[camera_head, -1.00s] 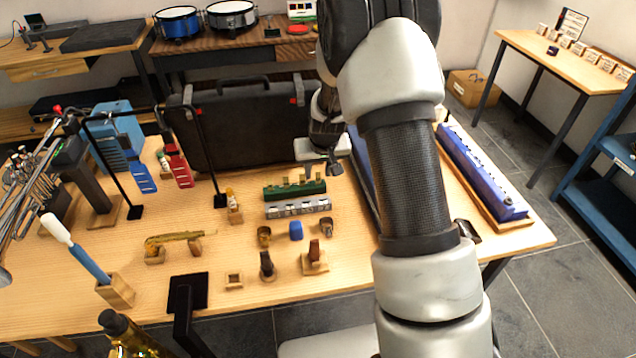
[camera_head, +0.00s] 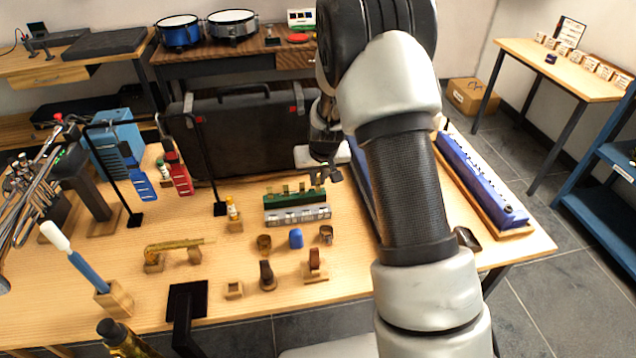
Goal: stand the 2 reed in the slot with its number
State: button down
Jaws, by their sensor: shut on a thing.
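A long green block (camera_head: 296,199) stands on the table with several small tan reeds (camera_head: 286,189) upright along its top. A grey-white strip with dark marks (camera_head: 297,215) lies along its near side; the marks are too small to read. My gripper (camera_head: 329,174) hangs close above the right end of the green block, pointing down. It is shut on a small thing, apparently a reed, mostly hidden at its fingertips. I cannot read its number or tell whether it touches the block.
Small stands, a blue piece (camera_head: 295,238) and dark mouthpieces (camera_head: 267,276) are in front of the block. A large black case (camera_head: 240,135) is behind it. Bare tabletop (camera_head: 225,262) shows front left.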

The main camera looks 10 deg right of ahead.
notch_tip(320, 180, up, 8)
jog(key=shift+s+p, duration=0.1)
jog(key=shift+p, duration=0.3)
jog(key=b, duration=0.1)
send_near(318, 183)
jog(key=s, duration=0.2)
jog(key=shift+s+f+b, duration=0.15)
jog(key=shift+f+b, duration=0.8)
jog(key=shift+f, duration=0.2)
jog(key=shift+s+f+b, duration=0.15)
jog(key=shift+f+b, duration=0.75)
jog(key=shift+f, duration=0.25)
jog(key=shift+f+b, duration=1.9)
jog(key=shift+f, duration=0.05)
dwell(0.8)
dwell(0.4)
jog(key=c, duration=1.7)
grip_release()
jog(key=shift+r, duration=0.1)
